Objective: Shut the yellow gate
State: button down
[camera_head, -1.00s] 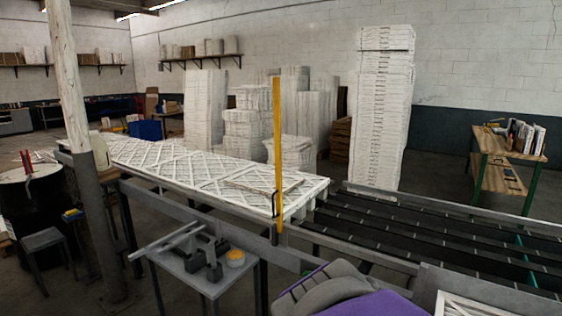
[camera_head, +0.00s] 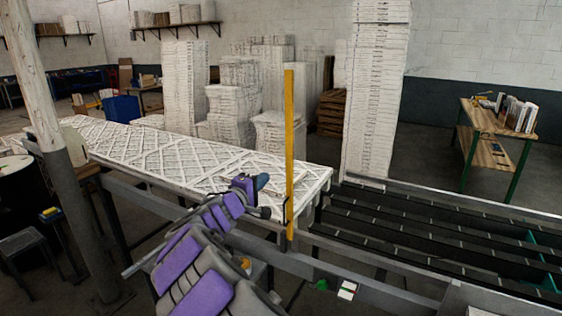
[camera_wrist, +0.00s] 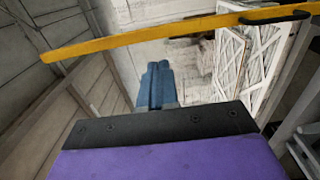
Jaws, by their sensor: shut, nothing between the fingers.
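The yellow gate (camera_head: 290,150) is a thin bar standing upright at the near edge of the conveyor, beside the end of the white filter bed. A dark handle (camera_head: 286,208) is on its lower part. In the wrist view the yellow gate (camera_wrist: 150,36) runs across the top, with the black handle (camera_wrist: 276,17) at the right. My gripper (camera_head: 264,182) is just left of the gate's lower half, with a visible gap in the picture. Its blue fingers (camera_wrist: 157,82) are shut and empty, below the bar in the wrist view.
White lattice filters (camera_head: 190,155) lie on the bed behind my arm. Dark roller lanes (camera_head: 420,235) run to the right of the gate. A metal rail (camera_head: 350,265) crosses in front. A post (camera_head: 65,180) stands at left, and a wooden bench (camera_head: 490,150) stands at far right.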

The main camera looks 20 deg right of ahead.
send_near(288, 158)
jog(key=x, duration=0.5)
jog(key=shift+w+d+f, duration=0.1)
jog(key=shift+w+d, duration=0.45)
jog(key=shift+w, duration=0.15)
jog(key=shift+d, duration=0.2)
